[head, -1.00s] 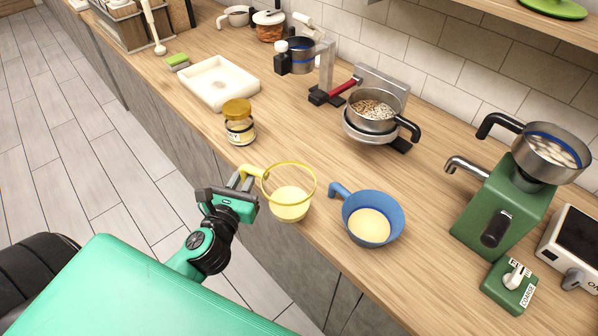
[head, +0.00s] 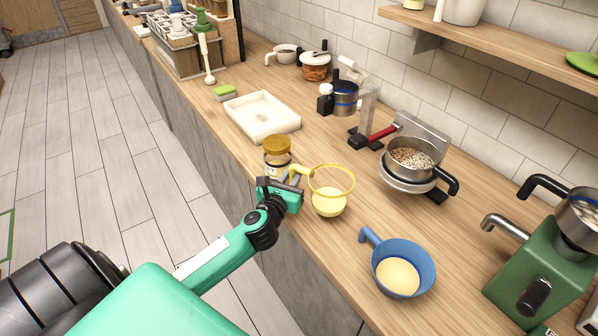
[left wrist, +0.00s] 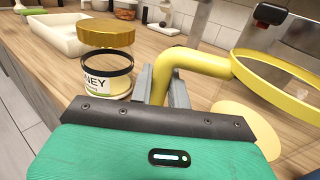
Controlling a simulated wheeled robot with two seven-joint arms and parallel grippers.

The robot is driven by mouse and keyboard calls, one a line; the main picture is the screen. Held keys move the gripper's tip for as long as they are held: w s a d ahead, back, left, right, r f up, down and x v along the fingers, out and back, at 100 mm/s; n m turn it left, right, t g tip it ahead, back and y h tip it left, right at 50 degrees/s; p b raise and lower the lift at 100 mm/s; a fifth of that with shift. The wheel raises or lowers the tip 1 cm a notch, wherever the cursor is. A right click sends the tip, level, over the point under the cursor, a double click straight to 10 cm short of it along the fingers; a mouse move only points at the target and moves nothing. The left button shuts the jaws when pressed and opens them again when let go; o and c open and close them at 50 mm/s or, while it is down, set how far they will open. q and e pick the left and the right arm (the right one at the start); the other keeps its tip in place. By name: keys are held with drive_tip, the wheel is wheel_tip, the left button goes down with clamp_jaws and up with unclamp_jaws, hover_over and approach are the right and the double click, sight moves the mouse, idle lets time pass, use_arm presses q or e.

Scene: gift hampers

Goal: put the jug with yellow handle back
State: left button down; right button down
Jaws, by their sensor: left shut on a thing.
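The jug with the yellow handle (head: 329,202) has a yellow rim, a clear body and pale cream contents. It is upright over the counter's front part, right of the honey jar (head: 277,152). I cannot tell whether its base touches the counter. My left gripper (head: 291,182) is shut on its yellow handle. In the left wrist view the handle (left wrist: 192,63) runs down between the fingers (left wrist: 162,88), with part of the rim at right. The honey jar (left wrist: 106,62) is close beyond the gripper there. My right gripper is not in view.
A blue jug (head: 412,264) with cream contents stands nearer on the counter. A white tray (head: 262,112) lies beyond the honey jar. A pan of grains (head: 412,160) on a metal stand is to the right, and a green machine (head: 535,272) at far right.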

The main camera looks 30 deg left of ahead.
use_arm(q)
drive_tip(key=w, duration=0.4)
drive_tip(key=shift+w+a, duration=0.15)
drive_tip(key=shift+a, duration=0.25)
drive_tip(key=shift+w+f, duration=0.1)
drive_tip(key=shift+f, duration=1.6)
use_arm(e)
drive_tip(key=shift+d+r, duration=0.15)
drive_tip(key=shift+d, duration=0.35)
use_arm(q)
drive_tip(key=shift+f, duration=0.1)
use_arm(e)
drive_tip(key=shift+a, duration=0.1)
use_arm(q)
drive_tip(key=c, duration=1.3)
unclamp_jaws()
drive_tip(key=shift+f, duration=0.1)
drive_tip(key=shift+c, duration=0.2)
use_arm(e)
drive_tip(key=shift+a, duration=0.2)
